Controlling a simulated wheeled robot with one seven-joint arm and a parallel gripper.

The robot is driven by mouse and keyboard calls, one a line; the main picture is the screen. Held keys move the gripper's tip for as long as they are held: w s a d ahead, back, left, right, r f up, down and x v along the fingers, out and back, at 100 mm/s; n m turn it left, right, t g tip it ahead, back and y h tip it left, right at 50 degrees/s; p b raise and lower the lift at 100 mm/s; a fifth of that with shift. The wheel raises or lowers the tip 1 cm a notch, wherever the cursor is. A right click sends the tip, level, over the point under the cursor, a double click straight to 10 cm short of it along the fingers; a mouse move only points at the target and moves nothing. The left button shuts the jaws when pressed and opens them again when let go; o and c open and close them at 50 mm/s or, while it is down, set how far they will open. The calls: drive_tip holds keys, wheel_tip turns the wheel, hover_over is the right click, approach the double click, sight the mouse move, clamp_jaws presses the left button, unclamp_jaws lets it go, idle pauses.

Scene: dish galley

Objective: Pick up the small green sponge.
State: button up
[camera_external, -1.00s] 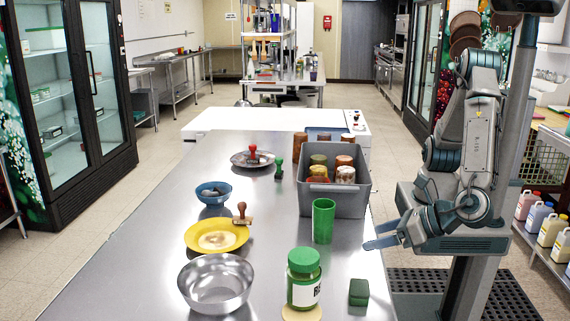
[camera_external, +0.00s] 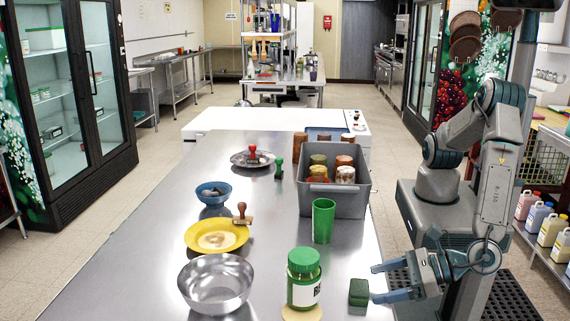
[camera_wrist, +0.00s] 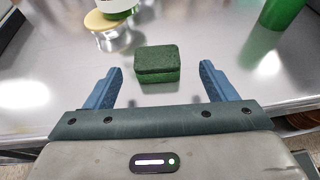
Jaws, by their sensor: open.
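The small green sponge (camera_external: 358,292) is a dark green block on the steel counter, near its right edge. In the wrist view the sponge (camera_wrist: 157,64) lies just beyond the fingertips, roughly centred between them. My gripper (camera_external: 374,283) is open and empty, to the right of the sponge, with its fingers pointing left towards it. In the wrist view the two blue fingers of my gripper (camera_wrist: 160,72) are spread apart, and the sponge is not between their pads.
A green-lidded jar (camera_external: 304,277) stands on a tan disc left of the sponge. A green cup (camera_external: 323,221) and a grey bin (camera_external: 335,200) of jars stand farther back. A metal bowl (camera_external: 216,284) and a yellow plate (camera_external: 215,235) are on the left. Bare counter surrounds the sponge.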

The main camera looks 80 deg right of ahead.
sight(366, 287)
drive_tip(key=p+x, duration=0.1)
drive_tip(key=x, duration=0.4)
drive_tip(key=shift+w+a, duration=0.1)
drive_tip(key=shift+a, duration=0.1)
drive_tip(key=shift+c, duration=0.4)
drive_tip(key=c, duration=1)
